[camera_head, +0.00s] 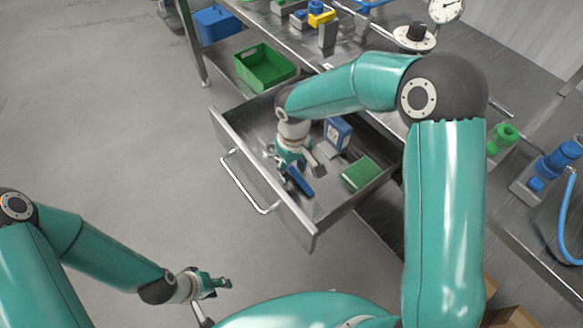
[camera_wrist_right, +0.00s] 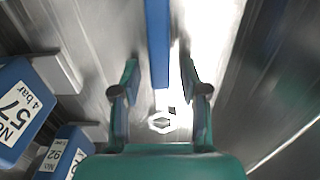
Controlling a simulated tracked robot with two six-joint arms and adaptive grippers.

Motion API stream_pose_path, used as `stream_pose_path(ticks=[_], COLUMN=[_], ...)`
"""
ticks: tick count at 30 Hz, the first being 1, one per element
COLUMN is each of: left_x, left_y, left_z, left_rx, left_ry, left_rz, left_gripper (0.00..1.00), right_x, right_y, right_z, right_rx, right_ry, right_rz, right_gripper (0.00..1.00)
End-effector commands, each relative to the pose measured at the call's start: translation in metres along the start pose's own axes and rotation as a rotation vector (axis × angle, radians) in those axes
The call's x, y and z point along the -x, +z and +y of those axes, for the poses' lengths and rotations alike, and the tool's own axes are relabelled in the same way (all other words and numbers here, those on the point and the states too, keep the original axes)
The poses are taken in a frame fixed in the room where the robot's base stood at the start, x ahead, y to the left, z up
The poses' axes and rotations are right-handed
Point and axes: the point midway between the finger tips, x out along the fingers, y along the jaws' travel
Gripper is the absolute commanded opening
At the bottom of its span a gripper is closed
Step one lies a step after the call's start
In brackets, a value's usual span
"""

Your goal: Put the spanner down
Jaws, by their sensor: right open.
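The spanner has a blue handle (camera_head: 298,181) and lies in the open drawer (camera_head: 263,182). In the right wrist view its blue handle (camera_wrist_right: 157,40) runs between my fingers, and a shiny metal end with a six-sided opening (camera_wrist_right: 162,124) shows nearer to the palm. My right gripper (camera_head: 298,166) is low inside the drawer, over the spanner; in the wrist view its fingers (camera_wrist_right: 159,78) are apart, one on each side of the spanner, with gaps. The gripper hides part of the spanner in the head view. My left gripper (camera_head: 214,283) is away from the drawer, over the floor.
The drawer also holds a labelled blue block (camera_head: 338,133) and a green block (camera_head: 361,173). The wrist view shows two labelled blue blocks (camera_wrist_right: 20,108) (camera_wrist_right: 66,152) at left. The drawer handle (camera_head: 248,186) sticks out at the front. A green bin (camera_head: 264,67) stands behind.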

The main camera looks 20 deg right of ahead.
Motion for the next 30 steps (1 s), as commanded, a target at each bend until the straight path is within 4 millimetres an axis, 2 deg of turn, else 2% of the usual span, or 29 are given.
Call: stream_pose_path(ticks=[5,18,24,30], left_x=[0.002,0.008,0.009,0.009], left_y=[0.000,0.000,0.000,0.000], left_z=[0.001,0.003,0.003,0.003], left_rx=[0.000,0.000,0.000,0.000], left_ry=[0.000,0.000,0.000,0.000], left_rz=[0.000,0.000,0.000,0.000], left_gripper=[0.40,0.40,0.40,0.40], right_x=[0.017,0.100,0.118,0.121], right_y=[-0.001,-0.001,-0.001,-0.001], right_z=[0.000,-0.001,-0.001,-0.001], right_rx=[0.001,0.002,0.001,0.002], right_ry=[0.001,0.001,0.000,0.000], right_rz=[0.003,0.004,0.001,0.000], right_gripper=[0.44,0.44,0.44,0.44])
